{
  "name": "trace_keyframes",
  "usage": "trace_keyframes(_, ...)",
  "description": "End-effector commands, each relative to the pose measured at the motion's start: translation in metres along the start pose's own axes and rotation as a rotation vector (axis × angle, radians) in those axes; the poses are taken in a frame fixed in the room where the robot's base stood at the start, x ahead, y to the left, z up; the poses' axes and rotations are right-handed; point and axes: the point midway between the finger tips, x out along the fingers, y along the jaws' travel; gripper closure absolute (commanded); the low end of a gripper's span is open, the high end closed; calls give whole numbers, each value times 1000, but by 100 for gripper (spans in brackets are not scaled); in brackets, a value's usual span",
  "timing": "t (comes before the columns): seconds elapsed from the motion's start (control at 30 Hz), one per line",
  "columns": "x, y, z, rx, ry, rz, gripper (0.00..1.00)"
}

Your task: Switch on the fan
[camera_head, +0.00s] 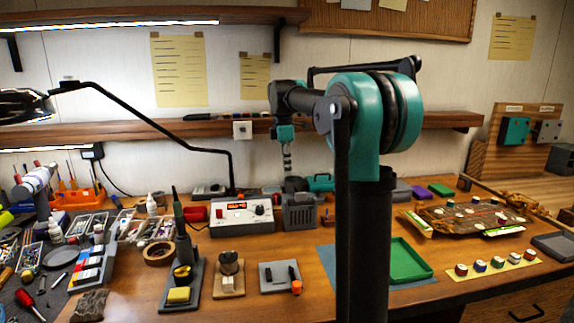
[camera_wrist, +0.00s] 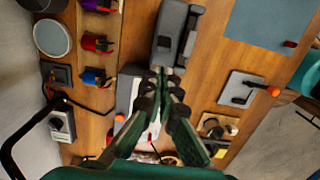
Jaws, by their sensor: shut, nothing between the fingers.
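A dark grey box with a slotted front and a top handle (camera_head: 300,211), which looks like the fan, stands at the middle of the bench. It also shows from above in the wrist view (camera_wrist: 174,40). I cannot make out its switch or whether it is on. My gripper (camera_head: 288,172) points down just above and behind the box in the head view. In the wrist view its green fingers with dark pads (camera_wrist: 162,78) are shut and empty. The fingertips are close to the near end of the box; I cannot tell whether they touch it.
A power supply with a red display (camera_head: 242,214) stands left of the box. A grey pad with an orange-tipped item (camera_head: 268,284) lies in front. A green tray (camera_head: 408,264) is to the right. A black lamp arm (camera_head: 165,128) crosses the left side; the shelf (camera_head: 205,127) runs behind.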

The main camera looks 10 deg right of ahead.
Motion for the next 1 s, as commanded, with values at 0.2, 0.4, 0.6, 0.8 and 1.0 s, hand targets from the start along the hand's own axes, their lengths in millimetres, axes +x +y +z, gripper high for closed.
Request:
trace_keyframes(0.2,37,0,0,0,0,0,100)
trace_keyframes(0.4,56,0,0,0,0,0,100)
trace_keyframes(0.6,60,0,0,0,0,0,100)
trace_keyframes(0.8,60,0,0,0,0,0,100)
trace_keyframes(1.0,59,0,2,2,19,0,100)
